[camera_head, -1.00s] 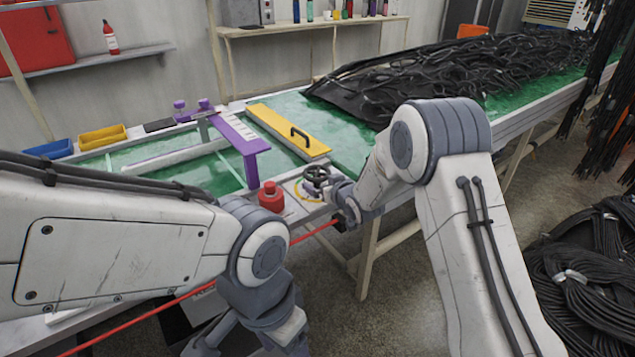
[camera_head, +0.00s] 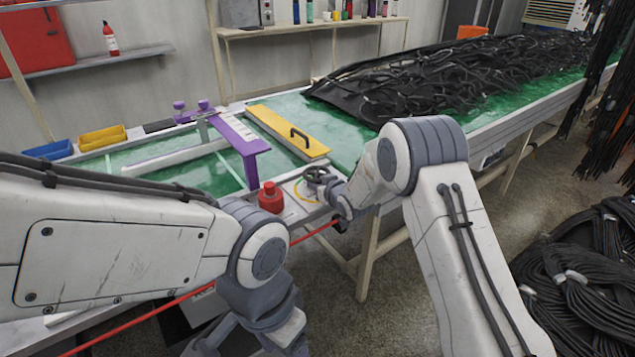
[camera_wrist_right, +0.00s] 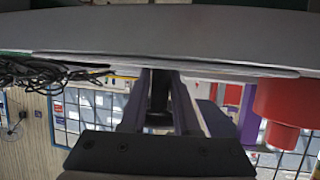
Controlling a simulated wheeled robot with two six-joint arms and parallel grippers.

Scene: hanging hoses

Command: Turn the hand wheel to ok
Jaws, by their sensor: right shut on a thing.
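The dark hand wheel (camera_head: 317,174) stands on a pale plate at the front edge of the green-topped bench, with a yellow arc marked around its base. Any "ok" mark is too small to read. My right gripper (camera_head: 331,188) is at the wheel's near right side. In the right wrist view its fingers (camera_wrist_right: 159,105) are shut on a dark upright part (camera_wrist_right: 160,92), apparently of the wheel. My left gripper (camera_head: 205,345) is low at the bottom edge, below the bench front; its fingertips are partly cut off or hidden.
A red button (camera_head: 271,196) stands just left of the wheel; it also shows in the right wrist view (camera_wrist_right: 284,110). A purple bracket (camera_head: 240,137) and a yellow plate with a black handle (camera_head: 290,130) lie behind. Black hoses (camera_head: 440,75) cover the bench's far part.

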